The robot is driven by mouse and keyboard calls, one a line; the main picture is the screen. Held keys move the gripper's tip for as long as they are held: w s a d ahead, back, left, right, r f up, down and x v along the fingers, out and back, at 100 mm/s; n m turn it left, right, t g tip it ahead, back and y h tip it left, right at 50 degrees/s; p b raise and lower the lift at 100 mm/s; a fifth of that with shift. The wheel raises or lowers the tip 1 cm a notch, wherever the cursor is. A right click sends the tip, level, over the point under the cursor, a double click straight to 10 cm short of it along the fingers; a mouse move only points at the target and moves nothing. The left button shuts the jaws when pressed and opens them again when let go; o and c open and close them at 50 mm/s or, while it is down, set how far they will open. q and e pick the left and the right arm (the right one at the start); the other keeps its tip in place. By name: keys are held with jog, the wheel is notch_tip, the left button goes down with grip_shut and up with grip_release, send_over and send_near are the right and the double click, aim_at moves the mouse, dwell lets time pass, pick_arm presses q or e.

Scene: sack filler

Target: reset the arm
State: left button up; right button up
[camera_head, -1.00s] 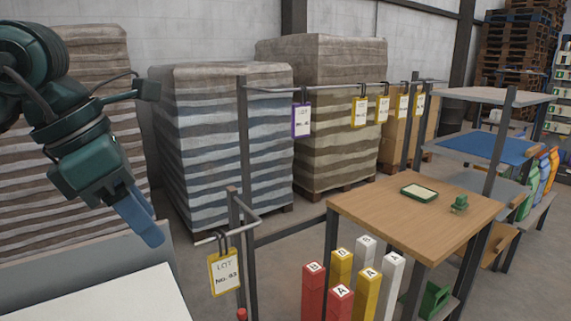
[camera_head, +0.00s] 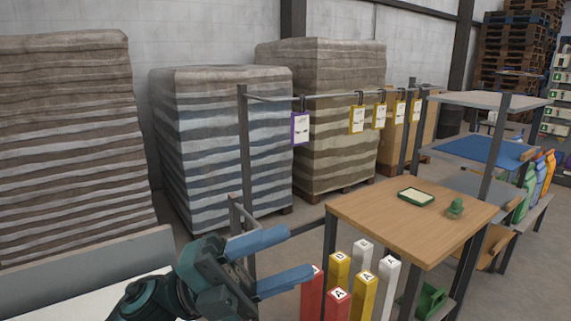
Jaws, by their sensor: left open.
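My left gripper (camera_head: 300,252) is low in the middle of the head view, its arm coming in from the bottom left. Its two blue fingers are spread apart and point right, with nothing between them. The fingers are in front of the short rail post (camera_head: 235,212) and just left of and above the coloured posts. The lower finger overlaps the top of a red post (camera_head: 312,300) in the picture; I cannot tell whether they touch. My right gripper is not in view.
A purple tag (camera_head: 300,128) and several yellow tags (camera_head: 357,119) hang from a long rail. A wooden table (camera_head: 385,225) holds a green-rimmed tray (camera_head: 416,198) and a green stamp-like item (camera_head: 455,208). Wrapped pallet stacks (camera_head: 225,140) stand behind. A white surface (camera_head: 80,306) is at lower left.

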pick_arm(q)
jog(key=w+a+f+n+t+y+p, duration=0.1)
jog(key=w+a+f+n+t+y, duration=0.15)
jog(key=f+n+t+y, duration=0.5)
jog(key=w+a+f+n+t+y, duration=0.1)
jog(key=a+f+n+t+y, duration=0.2)
jog(key=f+n, duration=0.6)
jog(key=w+a+f+n+t+y+p, duration=0.1)
jog(key=a+f+n+t+y, duration=0.3)
jog(key=n+t, duration=0.55)
jog(key=s+a+f+n+g+y, duration=0.2)
jog(key=s+f+n+g, duration=0.2)
jog(key=f, duration=0.5)
jog(key=s+a+f+n+g+y, duration=0.2)
jog(key=s+f+n+g+y, duration=0.1)
jog(key=s+f, duration=0.6)
jog(key=shift+f+n+g, duration=0.3)
jog(key=shift+n+g, duration=0.4)
jog(key=shift+g, duration=0.3)
